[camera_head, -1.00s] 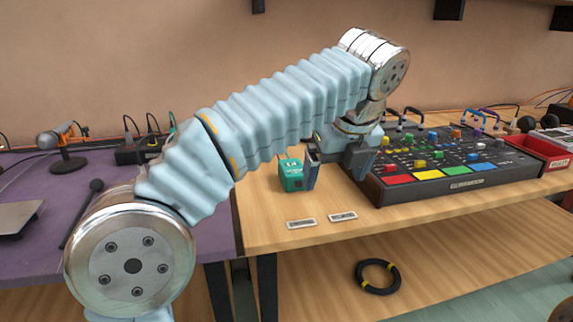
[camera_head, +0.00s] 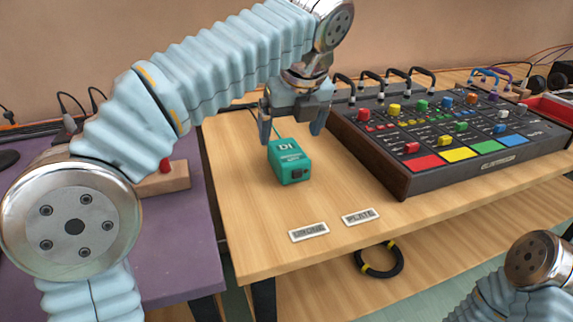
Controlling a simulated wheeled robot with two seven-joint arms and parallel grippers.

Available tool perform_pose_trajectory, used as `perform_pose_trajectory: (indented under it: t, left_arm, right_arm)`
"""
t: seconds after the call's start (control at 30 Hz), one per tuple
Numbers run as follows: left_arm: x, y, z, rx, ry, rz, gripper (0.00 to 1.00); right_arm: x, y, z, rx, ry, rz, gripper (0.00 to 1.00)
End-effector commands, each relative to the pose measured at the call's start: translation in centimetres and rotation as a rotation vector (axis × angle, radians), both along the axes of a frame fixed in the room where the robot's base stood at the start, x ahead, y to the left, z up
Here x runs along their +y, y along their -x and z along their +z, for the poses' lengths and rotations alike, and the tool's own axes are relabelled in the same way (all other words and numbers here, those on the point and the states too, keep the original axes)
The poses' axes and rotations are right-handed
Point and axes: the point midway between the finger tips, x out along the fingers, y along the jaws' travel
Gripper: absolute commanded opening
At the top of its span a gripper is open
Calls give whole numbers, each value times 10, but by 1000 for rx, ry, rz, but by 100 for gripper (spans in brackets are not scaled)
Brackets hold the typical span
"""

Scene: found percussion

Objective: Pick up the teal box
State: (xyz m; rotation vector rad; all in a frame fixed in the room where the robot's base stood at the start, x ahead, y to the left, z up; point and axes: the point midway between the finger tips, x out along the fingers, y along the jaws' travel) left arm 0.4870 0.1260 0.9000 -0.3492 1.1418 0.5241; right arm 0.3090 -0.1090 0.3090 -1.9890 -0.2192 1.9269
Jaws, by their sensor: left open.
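The teal box (camera_head: 290,163), marked "DI" on top, sits on the wooden tabletop left of the mixer. A thin cable runs from its back. My left gripper (camera_head: 291,132) is open, its fingers pointing down at the back of the box. One finger is at the box's left rear and the other is right of it. I cannot tell whether either finger touches the box. My right arm shows only as a joint at the lower right; its gripper is out of the picture.
The mixer (camera_head: 405,185) with colored pads stands close on the right. Two small label plates (camera_head: 309,232) (camera_head: 360,216) lie near the table's front edge. A coiled black cable (camera_head: 378,272) is on the shelf below. A purple table (camera_head: 185,245) adjoins on the left.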

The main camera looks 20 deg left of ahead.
Motion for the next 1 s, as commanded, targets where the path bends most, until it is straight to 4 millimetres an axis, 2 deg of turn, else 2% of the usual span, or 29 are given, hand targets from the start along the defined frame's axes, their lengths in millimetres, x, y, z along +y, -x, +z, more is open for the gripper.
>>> perform_pose_trajectory:
  t: [0.03, 0.23, 0.5, 0.8, 1.0]
  left_arm:
    - [2, -2, -9, 1, 0, 0, 92]
    - [6, -8, -24, 1, 1, 0, 92]
    - [16, -20, -62, 2, 1, -1, 92]
    - [17, -22, -65, 0, 1, 0, 92]
    - [17, -22, -65, 0, 1, 0, 61]
  right_arm:
    - [-1, -1, -5, -1, 2, -3, 0]
    - [-3, -1, -9, -3, 4, -6, 0]
    - [-7, -3, -22, -5, 11, -12, 0]
    - [-8, -4, -22, -7, 12, -14, 0]
    - [-8, -4, -22, -7, 12, -14, 0]
